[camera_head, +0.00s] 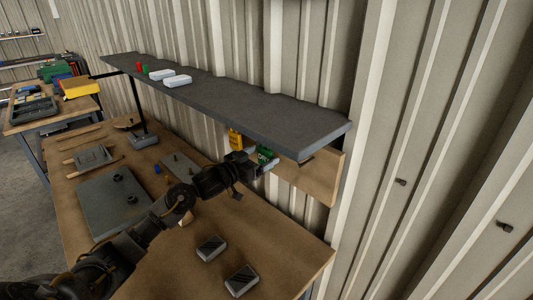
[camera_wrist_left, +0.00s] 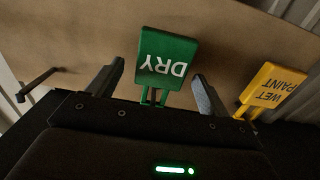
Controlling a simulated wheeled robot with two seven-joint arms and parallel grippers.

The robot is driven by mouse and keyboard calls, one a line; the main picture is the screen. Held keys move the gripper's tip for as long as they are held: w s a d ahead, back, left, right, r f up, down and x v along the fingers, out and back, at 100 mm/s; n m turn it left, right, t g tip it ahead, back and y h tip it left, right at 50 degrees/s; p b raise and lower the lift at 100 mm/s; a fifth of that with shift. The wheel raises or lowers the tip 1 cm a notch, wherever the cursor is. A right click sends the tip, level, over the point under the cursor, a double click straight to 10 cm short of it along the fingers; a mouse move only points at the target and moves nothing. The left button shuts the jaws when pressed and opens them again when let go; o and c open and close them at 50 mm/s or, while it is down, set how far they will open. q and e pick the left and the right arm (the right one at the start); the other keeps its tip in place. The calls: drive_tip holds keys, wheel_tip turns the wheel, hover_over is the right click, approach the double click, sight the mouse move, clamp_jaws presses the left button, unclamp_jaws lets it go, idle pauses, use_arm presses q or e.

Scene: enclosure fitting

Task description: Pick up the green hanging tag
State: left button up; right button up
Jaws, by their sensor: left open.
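The green tag (camera_wrist_left: 167,60) reads "DRY" and hangs between the two open fingers of my left gripper (camera_wrist_left: 160,85) in the left wrist view. I cannot tell whether a finger touches it. In the head view the green tag (camera_head: 265,154) hangs under the grey shelf, beside the tip of my left gripper (camera_head: 262,168). A yellow tag (camera_wrist_left: 271,88) reading "WET PAINT" hangs beside the green one; it also shows in the head view (camera_head: 235,139). My right gripper is not in view.
The grey shelf (camera_head: 245,106) runs above the tags and carries white, red and green items. A wooden board (camera_head: 315,177) stands behind the tags. A bare peg (camera_wrist_left: 38,84) is at the left in the wrist view. Two metal boxes (camera_head: 241,280) (camera_head: 211,248) lie on the workbench (camera_head: 185,275).

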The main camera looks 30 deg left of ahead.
use_arm(q)
drive_tip(key=shift+s, duration=0.1)
drive_tip(key=shift+c, duration=0.3)
drive_tip(key=c, duration=1)
drive_tip(key=shift+r, duration=0.15)
drive_tip(key=shift+r+b, duration=0.55)
drive_tip(key=shift+r, duration=0.05)
drive_tip(key=b+v, duration=0.4)
drive_tip(key=v, duration=1.4)
drive_tip(key=shift+a, duration=0.1)
